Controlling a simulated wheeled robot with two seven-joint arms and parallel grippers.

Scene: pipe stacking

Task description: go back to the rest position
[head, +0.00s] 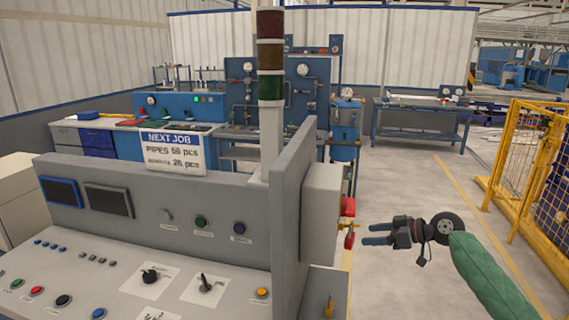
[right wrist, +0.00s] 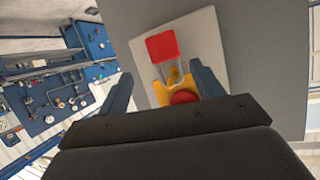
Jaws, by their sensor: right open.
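My right gripper (head: 377,234) is in the head view, right of the control console (head: 160,250). Its blue fingers point left toward the box (head: 321,215) on the console's side panel. In the head view red parts (head: 348,207) stick out of the box, left of the fingertips. My left gripper is not in view.
The console has buttons, switches and a signal tower (head: 270,90). A yellow mesh fence (head: 535,170) stands at the right. Blue workbenches (head: 420,118) stand at the back. The floor (head: 400,180) between console and fence is clear.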

